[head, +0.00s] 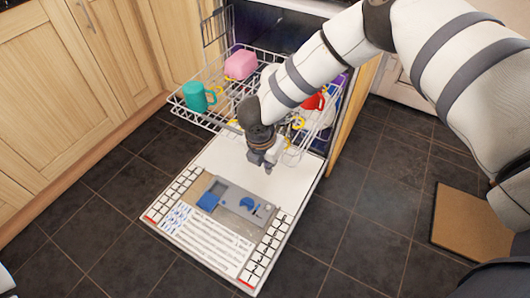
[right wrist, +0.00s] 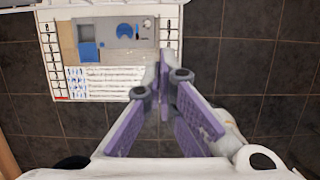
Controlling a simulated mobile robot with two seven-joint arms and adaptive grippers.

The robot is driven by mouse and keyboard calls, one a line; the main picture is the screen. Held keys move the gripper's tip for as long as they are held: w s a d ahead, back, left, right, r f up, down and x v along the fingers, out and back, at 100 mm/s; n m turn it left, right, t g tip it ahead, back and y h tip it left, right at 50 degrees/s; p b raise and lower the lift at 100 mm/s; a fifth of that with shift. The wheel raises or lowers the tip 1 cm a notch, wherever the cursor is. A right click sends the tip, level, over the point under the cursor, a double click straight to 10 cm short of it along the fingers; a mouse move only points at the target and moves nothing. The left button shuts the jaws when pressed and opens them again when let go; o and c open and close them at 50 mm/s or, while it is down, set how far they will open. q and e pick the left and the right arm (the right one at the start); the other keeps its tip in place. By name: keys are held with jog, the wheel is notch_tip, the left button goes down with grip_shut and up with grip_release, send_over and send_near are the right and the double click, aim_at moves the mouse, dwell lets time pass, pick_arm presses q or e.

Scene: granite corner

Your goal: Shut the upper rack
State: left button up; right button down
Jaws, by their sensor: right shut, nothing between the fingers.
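The upper rack (head: 185,97) of the dishwasher is pulled out over the open door (head: 215,225) in the head view. It is a white wire basket holding a teal mug (head: 196,98), a pink item (head: 241,65) and a red mug (head: 314,101). My right gripper (head: 266,163) hangs at the rack's front, pointing down above the door, its fingers shut and empty. My right arm hides part of the rack, and I cannot tell whether the gripper touches it. The right wrist view shows the gripper's purple finger pads (right wrist: 170,105) and the door's inner panel (right wrist: 110,55). My left gripper is not in view.
Wooden cabinets (head: 60,90) stand on the left. The dishwasher door lies open low over the dark tiled floor (head: 345,235). A brown board (head: 470,225) lies on the floor at the right. The floor between the door and board is clear.

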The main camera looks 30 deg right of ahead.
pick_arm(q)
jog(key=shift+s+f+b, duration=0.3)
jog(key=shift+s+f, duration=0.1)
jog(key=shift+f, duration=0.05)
pick_arm(e)
jog(key=shift+w+d+f, duration=0.35)
jog(key=shift+w+d, duration=0.05)
jog(key=shift+d, duration=0.25)
jog(key=shift+w+d+f, duration=0.3)
jog(key=shift+w+d, duration=0.15)
jog(key=shift+d, duration=0.15)
jog(key=shift+w+d+f, duration=0.35)
jog(key=shift+w+d, duration=0.05)
jog(key=shift+d, duration=0.25)
